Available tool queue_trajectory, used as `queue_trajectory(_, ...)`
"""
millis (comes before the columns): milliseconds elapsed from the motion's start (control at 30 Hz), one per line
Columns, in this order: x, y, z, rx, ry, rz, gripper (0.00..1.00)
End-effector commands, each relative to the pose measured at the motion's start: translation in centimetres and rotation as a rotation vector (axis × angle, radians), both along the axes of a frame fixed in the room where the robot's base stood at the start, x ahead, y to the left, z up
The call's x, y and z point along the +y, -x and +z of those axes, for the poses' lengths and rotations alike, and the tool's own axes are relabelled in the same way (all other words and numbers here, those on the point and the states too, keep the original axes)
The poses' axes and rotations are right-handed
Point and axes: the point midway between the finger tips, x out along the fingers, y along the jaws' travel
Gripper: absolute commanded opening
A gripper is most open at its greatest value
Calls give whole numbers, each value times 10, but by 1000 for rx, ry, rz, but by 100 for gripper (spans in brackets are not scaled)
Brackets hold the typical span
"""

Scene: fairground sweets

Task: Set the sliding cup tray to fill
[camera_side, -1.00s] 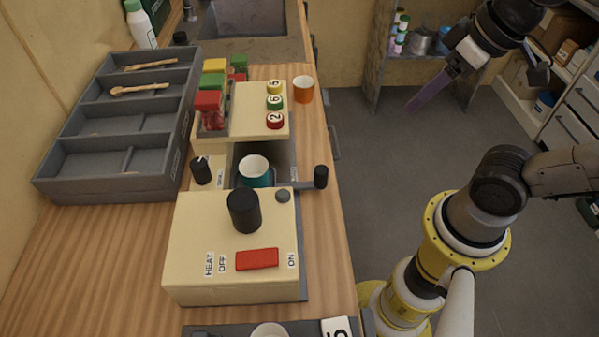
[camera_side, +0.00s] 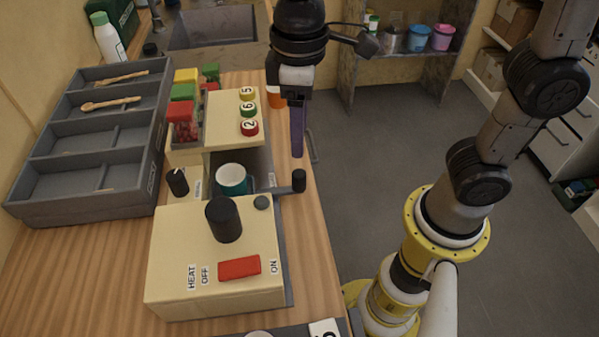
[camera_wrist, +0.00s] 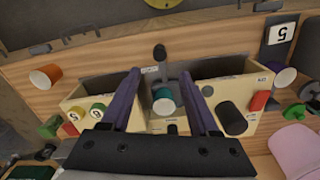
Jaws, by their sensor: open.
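The sliding cup tray (camera_side: 253,163) is a dark grey slide in the cream machine, with an arm ending in a black knob (camera_side: 299,180) at the counter's front edge. A teal cup (camera_side: 231,178) stands on it; the cup (camera_wrist: 163,102) and the knob (camera_wrist: 160,52) also show in the wrist view. Small labels lie beside the slide, too small to read surely. My gripper (camera_side: 297,152) points down with purple fingers, above and behind the knob, apart from it. In the wrist view my gripper (camera_wrist: 159,75) is open and empty, with the knob seen between its fingertips.
An orange cup (camera_side: 277,98) stands partly hidden behind my gripper. Numbered buttons (camera_side: 249,111) top the rear block. The front block carries a black cylinder (camera_side: 223,219) and red heat switch (camera_side: 239,267). A grey compartment tray (camera_side: 88,190) is at left. Space right of the counter is open.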

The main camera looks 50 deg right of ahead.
Motion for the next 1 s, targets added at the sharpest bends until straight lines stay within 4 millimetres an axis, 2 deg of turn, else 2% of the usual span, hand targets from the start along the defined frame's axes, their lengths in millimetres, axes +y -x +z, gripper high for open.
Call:
queue_trajectory(300,-1,1,-64,5,3,-1,61)
queue_trajectory(500,-1,1,-95,3,2,-1,61)
queue_trajectory(700,-1,0,-109,0,0,-1,61)
queue_trajectory(1000,-1,0,-112,-1,0,-1,61)
